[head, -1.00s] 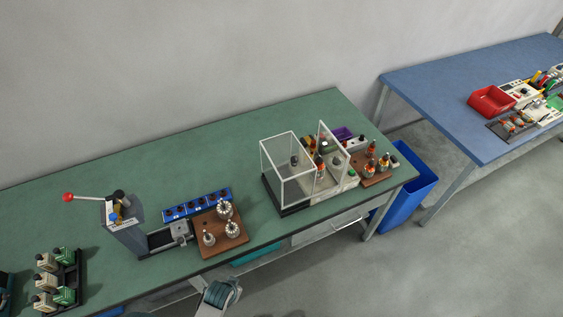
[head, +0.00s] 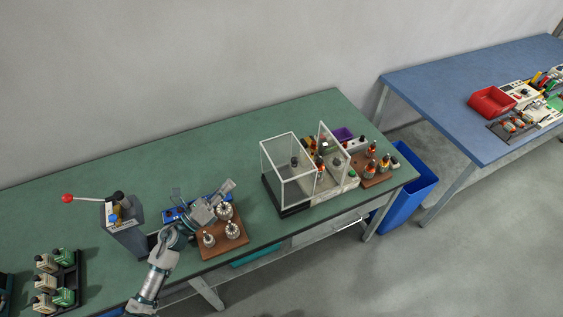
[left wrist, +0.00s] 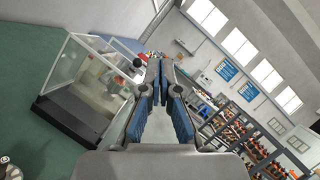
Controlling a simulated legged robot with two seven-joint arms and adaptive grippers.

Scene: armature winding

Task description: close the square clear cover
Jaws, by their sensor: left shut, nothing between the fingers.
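The square clear cover (head: 290,158) is a white-framed transparent box on a black base on the green bench. One framed clear panel (head: 328,150) stands out from its right side, upright and swung open. A small dark-knobbed part shows through the walls. My left gripper (head: 229,186) is shut and empty, above the brown board and left of the cover, not touching it. In the left wrist view the fingertips (left wrist: 158,66) meet, and the cover (left wrist: 75,85) lies to their left. My right gripper is not in view.
A brown board with metal rotors (head: 233,230) lies below my left gripper, with a blue strip (head: 172,214) behind it. A red-handled press (head: 120,215) stands left. Small parts and a brown tray (head: 378,180) crowd the cover's right. The bench behind is clear.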

